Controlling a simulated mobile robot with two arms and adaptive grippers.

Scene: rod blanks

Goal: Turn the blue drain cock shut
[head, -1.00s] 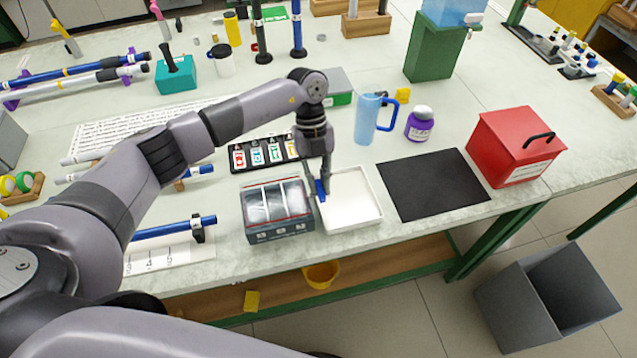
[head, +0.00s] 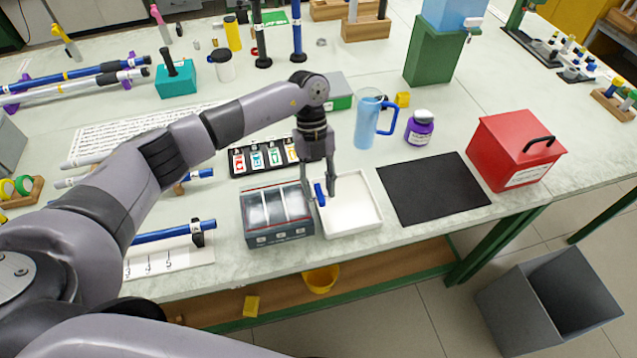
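The blue drain cock (head: 320,195) is a small blue lever at the right side of a grey tank (head: 278,239) with three compartments, beside the white tray (head: 366,226). It looks roughly upright, slightly tilted. My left gripper (head: 322,191) points down over it, fingers apart, one on each side of the lever as seen from the head. I cannot tell whether either finger touches it. The cock's body and outlet are hidden. My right gripper is not in view.
A black mat (head: 432,188) lies right of the white tray, with a red box (head: 515,150) beyond it. A blue jug (head: 366,122) and a purple-labelled jar (head: 420,128) stand behind. A card holder (head: 262,158) lies behind the tank. The bench's front edge is close.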

